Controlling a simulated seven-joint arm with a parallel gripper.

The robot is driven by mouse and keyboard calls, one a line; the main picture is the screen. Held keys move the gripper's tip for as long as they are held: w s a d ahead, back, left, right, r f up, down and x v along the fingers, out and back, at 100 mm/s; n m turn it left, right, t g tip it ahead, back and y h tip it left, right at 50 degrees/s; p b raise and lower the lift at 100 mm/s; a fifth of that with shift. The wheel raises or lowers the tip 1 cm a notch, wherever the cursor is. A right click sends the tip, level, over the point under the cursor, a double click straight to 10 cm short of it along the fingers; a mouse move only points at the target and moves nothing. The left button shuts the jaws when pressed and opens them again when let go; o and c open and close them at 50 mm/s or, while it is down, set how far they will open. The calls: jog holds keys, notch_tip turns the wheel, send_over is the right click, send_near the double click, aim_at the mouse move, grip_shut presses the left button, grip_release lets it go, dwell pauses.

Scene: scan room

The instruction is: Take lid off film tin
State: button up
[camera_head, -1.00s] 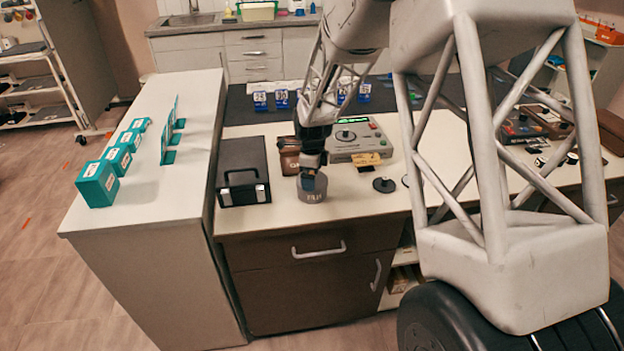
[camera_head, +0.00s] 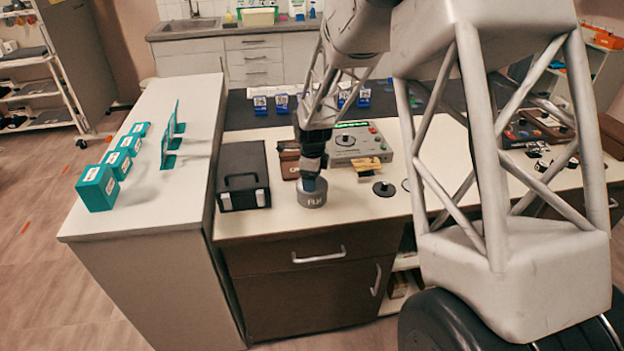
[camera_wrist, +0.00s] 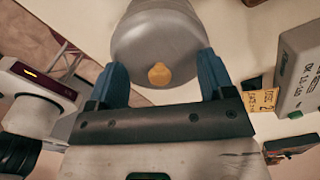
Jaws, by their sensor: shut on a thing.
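The film tin (camera_head: 312,196) is a short grey round tin with white lettering on its side. It stands upright on the counter near the front edge, right of the black case. My gripper (camera_head: 311,182) points down at its top, with blue fingers at the rim. In the wrist view the grey tin (camera_wrist: 158,35) fills the top centre, with a small orange spot on it. My gripper's fingers (camera_wrist: 162,72) lie on either side of its near part and are shut on it. I cannot see a gap between lid and body, or tell which of them the fingers hold.
A black case (camera_head: 243,178) stands close on the left, and a brown box (camera_head: 289,160) just behind. A grey device (camera_head: 350,142) with a green display is behind right. A dark disc (camera_head: 384,189) lies to the right. Teal boxes (camera_head: 97,188) stand on the left counter.

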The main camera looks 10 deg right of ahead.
jog(key=shift+s+r, duration=0.15)
jog(key=shift+r, duration=0.3)
grip_shut()
notch_tip(320, 180, up, 2)
jog(key=shift+r, duration=0.2)
jog(key=s+r, duration=0.1)
jog(key=s, duration=1.4)
jog(key=shift+s+d+r, duration=0.2)
jog(key=shift+s+d, duration=0.2)
jog(key=shift+d, duration=0.05)
